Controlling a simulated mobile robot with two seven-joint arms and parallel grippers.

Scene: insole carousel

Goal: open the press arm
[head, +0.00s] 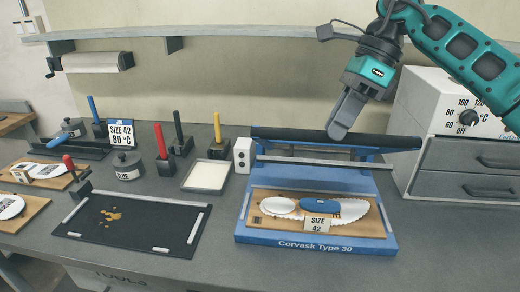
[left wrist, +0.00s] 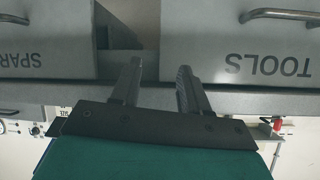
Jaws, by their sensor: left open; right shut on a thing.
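The blue press (head: 315,243), marked Corvask Type 30, stands on the grey worktop right of centre. Its press arm (head: 285,134), a long dark bar on a blue frame, is raised at the back of the base, clear of the board. My right gripper (head: 339,130) comes down from above and is shut on the dark bar near its middle; the fingertips hide part of it. On the base lies a wooden board (head: 262,229) with a white and blue insole (head: 320,204) and a SIZE 42 card. My left gripper (left wrist: 157,78) is open and empty in the left wrist view.
A grey unit with a temperature dial (head: 467,118) stands close at the right. A white block (head: 243,155) and tray (head: 207,176) are left of the press. A black mat (head: 130,235) lies front left. Drawers marked TOOLS (left wrist: 272,66) face my left gripper.

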